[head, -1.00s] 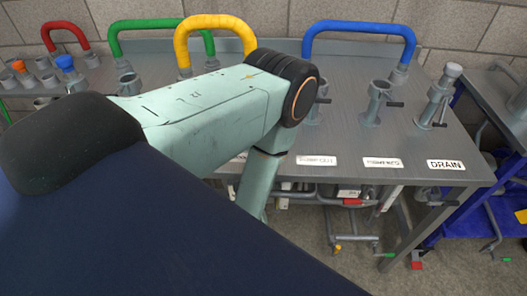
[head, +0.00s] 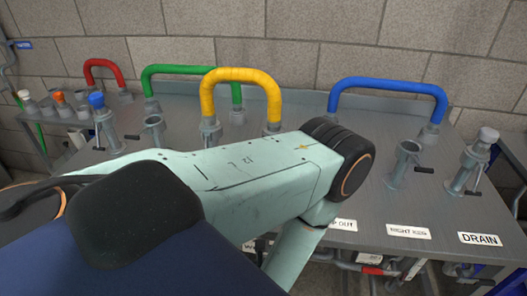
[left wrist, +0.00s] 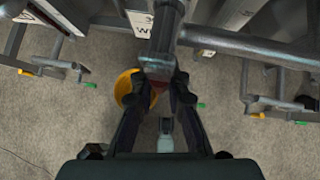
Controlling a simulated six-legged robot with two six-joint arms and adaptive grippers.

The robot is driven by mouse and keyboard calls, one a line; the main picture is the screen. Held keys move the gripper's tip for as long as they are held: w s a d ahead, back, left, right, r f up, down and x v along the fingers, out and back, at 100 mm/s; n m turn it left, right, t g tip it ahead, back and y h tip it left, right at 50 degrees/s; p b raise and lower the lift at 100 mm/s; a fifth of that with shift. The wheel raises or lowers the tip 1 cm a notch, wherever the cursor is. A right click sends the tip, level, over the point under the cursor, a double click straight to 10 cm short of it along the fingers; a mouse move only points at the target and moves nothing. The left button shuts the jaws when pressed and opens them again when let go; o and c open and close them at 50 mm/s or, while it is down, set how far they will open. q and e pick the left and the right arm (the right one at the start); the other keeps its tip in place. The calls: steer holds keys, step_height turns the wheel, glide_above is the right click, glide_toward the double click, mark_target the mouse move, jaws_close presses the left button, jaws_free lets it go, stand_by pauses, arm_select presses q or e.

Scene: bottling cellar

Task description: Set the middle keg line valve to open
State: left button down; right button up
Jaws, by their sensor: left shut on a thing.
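My left arm crosses the head view; its gripper is hidden there, below the bench's front edge. In the left wrist view my left gripper (left wrist: 163,92) is shut on a small reddish part, seemingly a valve handle (left wrist: 154,97), under a grey vertical pipe fitting (left wrist: 164,40). The fingers cover most of this part, so I cannot tell which way the valve is set. Another valve's red handle (head: 371,271) shows under the bench to the right in the head view. My right gripper is not in view.
The grey bench (head: 345,215) carries yellow (head: 240,75), blue (head: 388,86), green (head: 190,69) and red (head: 103,63) hoses, plus upright fittings and labels such as DRAIN (head: 480,239). In the left wrist view, a yellow round object (left wrist: 124,90) is behind the fingers. Pipes with green-tipped ends flank the gripper.

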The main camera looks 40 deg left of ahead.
arm_select(q)
steer(key=shift+s+a, duration=0.1)
stand_by(0.4)
steer(key=c, duration=1.3)
jaws_free()
steer(key=shift+r, duration=0.1)
step_height(320, 180, up, 10)
steer(key=shift+f, duration=0.1)
